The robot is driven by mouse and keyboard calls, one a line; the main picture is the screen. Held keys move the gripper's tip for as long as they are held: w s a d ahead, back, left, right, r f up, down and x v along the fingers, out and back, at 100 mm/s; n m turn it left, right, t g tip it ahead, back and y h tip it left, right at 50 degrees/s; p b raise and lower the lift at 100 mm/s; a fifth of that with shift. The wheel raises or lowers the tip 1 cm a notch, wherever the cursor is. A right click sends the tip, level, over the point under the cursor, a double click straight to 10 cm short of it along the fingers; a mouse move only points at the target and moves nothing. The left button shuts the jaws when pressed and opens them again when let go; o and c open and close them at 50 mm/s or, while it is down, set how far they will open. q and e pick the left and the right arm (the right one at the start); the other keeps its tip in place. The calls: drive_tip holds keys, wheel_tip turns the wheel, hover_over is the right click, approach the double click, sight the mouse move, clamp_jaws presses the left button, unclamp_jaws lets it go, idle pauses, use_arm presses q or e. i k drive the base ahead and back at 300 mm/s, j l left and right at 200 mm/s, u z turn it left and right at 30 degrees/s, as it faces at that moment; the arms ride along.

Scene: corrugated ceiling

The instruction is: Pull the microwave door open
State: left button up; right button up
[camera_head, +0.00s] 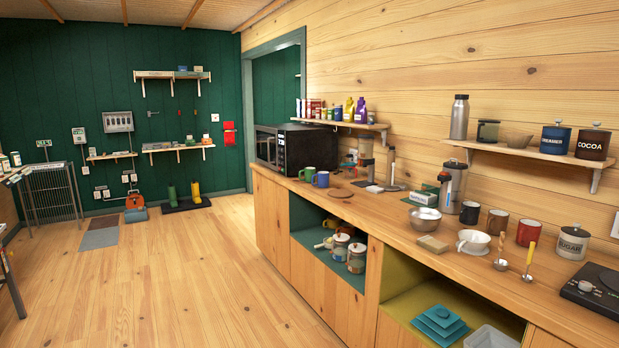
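The black microwave (293,147) stands at the far end of the wooden counter, under a wall shelf. Its dark door faces left towards the open floor and appears shut. A narrow panel with small light markings shows at the near end of its front. The door is seen at a steep angle, so a handle cannot be made out clearly. Neither of my grippers is in view.
A green mug (307,174) and a blue mug (321,179) stand close to the microwave. The wooden floor (170,280) left of the counter is clear.

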sight(262, 142)
drive_tip(key=i+j+u, duration=0.2)
drive_tip(key=i, duration=0.3)
drive_tip(key=i+j+u, duration=0.2)
drive_tip(key=i, duration=0.3)
drive_tip(key=i+j+u, duration=0.2)
drive_tip(key=i, duration=1.3)
drive_tip(key=i+z, duration=0.1)
drive_tip(key=i, duration=0.95)
drive_tip(key=i+j+z, duration=0.1)
drive_tip(key=i, duration=0.9)
